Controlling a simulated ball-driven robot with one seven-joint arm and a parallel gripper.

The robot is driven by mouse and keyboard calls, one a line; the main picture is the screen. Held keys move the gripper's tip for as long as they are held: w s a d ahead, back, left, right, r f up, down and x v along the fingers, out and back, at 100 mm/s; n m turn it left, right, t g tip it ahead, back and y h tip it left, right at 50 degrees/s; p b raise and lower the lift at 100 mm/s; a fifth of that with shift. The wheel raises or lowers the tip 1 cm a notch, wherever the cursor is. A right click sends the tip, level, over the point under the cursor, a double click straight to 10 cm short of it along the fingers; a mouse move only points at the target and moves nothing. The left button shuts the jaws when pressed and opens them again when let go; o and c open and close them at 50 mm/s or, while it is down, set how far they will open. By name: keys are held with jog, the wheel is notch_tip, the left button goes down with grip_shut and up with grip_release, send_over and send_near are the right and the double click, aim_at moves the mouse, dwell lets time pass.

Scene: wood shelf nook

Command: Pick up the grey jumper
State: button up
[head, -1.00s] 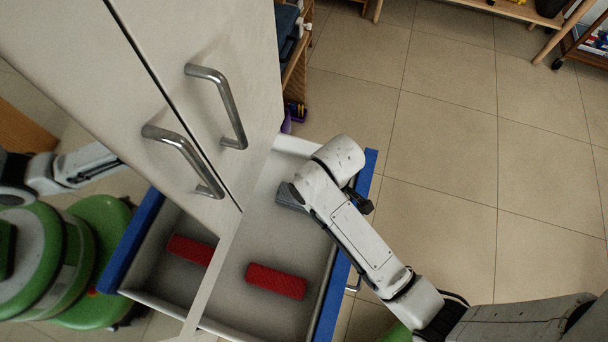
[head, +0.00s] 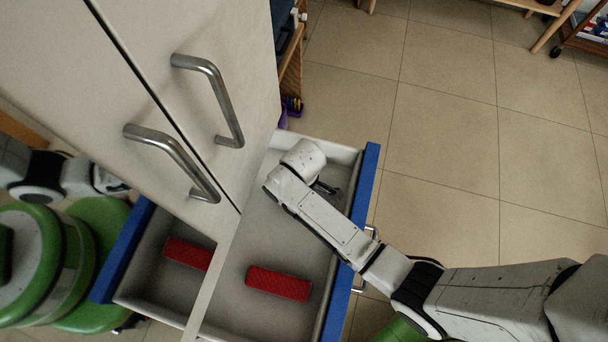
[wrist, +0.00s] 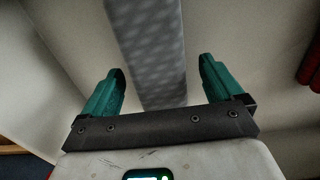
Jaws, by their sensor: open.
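The grey jumper (wrist: 150,30) is a long, folded grey strip with a light dotted pattern. In the wrist view it runs from the top edge down between the two teal fingers of my gripper (wrist: 162,65). The fingers are open, one on each side, with a gap between each finger and the jumper. Its near end is close to the dark gripper bar. In the head view my arm reaches down into the open drawer (head: 240,305), and the wrist hides the jumper and the fingertips.
A red folded item (head: 278,283) lies in the drawer, and its edge shows at right in the wrist view. The white cabinet doors with metal handles (head: 215,95) rise above the drawer. The left side looks like a mirror image. Tiled floor (head: 440,140) is clear at right.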

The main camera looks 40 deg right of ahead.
jog(key=shift+f, duration=0.85)
jog(key=c, duration=1.3)
jog(key=shift+r, duration=0.1)
